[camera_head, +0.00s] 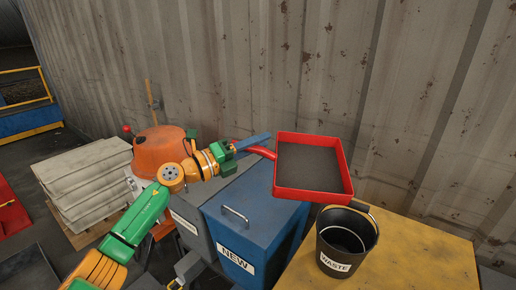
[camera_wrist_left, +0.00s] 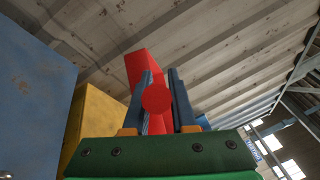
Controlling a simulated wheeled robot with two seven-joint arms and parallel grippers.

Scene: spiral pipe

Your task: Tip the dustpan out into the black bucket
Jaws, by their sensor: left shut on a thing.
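My left gripper (camera_head: 258,143) is shut on the handle of the red dustpan (camera_head: 346,171). The dustpan is held in the air above the blue bin and the yellow surface, its dark grey inside facing the camera. I cannot tell whether anything lies in it. In the left wrist view the round handle end (camera_wrist_left: 156,98) sits between the blue fingers of the gripper (camera_wrist_left: 163,95). The black bucket (camera_head: 336,243), labelled WASTE, stands upright below and slightly right of the dustpan. Its inside looks dark. My right gripper does not show.
The bucket stands on a yellow surface (camera_head: 420,262). A blue bin (camera_head: 265,222) labelled NEW stands to its left, with a grey bin (camera_head: 190,212) beside it. An orange drum (camera_head: 158,155) and stacked bags (camera_head: 85,180) are farther left. A corrugated wall (camera_head: 230,70) rises behind.

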